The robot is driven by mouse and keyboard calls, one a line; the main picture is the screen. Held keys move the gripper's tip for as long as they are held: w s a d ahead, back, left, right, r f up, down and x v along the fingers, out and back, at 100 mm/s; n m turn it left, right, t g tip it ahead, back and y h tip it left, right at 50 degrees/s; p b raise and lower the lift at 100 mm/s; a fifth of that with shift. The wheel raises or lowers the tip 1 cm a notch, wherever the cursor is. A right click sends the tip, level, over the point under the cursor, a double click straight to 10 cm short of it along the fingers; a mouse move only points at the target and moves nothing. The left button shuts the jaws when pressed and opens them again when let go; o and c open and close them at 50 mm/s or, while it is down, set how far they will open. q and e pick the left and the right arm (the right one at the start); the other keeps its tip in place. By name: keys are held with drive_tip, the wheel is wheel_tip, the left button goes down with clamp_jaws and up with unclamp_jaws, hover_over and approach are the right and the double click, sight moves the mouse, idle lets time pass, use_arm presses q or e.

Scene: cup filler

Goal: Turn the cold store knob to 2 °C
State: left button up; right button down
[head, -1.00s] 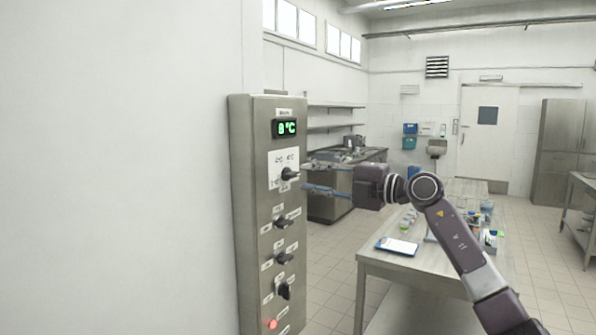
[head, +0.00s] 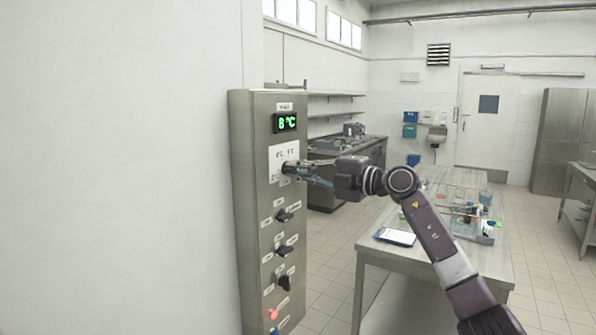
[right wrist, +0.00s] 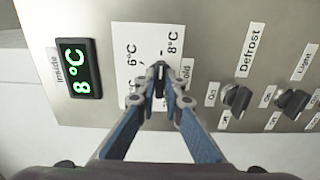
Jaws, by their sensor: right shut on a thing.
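The cold store panel (head: 243,200) is a tall steel box on the wall. Its green display (head: 286,122) reads 8 °C, also in the right wrist view (right wrist: 78,68). Below the display, the cold store knob (right wrist: 160,72) is a dark knob on a white scale plate (head: 290,152); 6 °C and 8 °C marks show in the right wrist view, and other marks are hidden or unclear. My right gripper (right wrist: 160,90) is shut on this knob, a blue-sided finger on each side. It also reaches the knob in the head view (head: 290,170). My left gripper is not in view.
Lower on the panel are several other knobs, including Defrost (right wrist: 236,97) and Light (right wrist: 293,102), and a red lamp (head: 272,314). A steel table (head: 385,258) with a tablet (head: 395,237) and lab items stands to the right, below my right arm.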

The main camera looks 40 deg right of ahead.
idle(0.3)
drive_tip(key=n, duration=0.8)
drive_tip(key=shift+f+n+b, duration=0.1)
drive_tip(key=shift+n+b, duration=0.2)
drive_tip(key=n, duration=0.4)
drive_tip(key=shift+n+b, duration=0.3)
drive_tip(key=shift+b, duration=0.1)
drive_tip(key=n+b, duration=0.1)
drive_tip(key=n, duration=0.3)
drive_tip(key=shift+n+b, duration=1.9)
drive_tip(key=shift+n, duration=7.4)
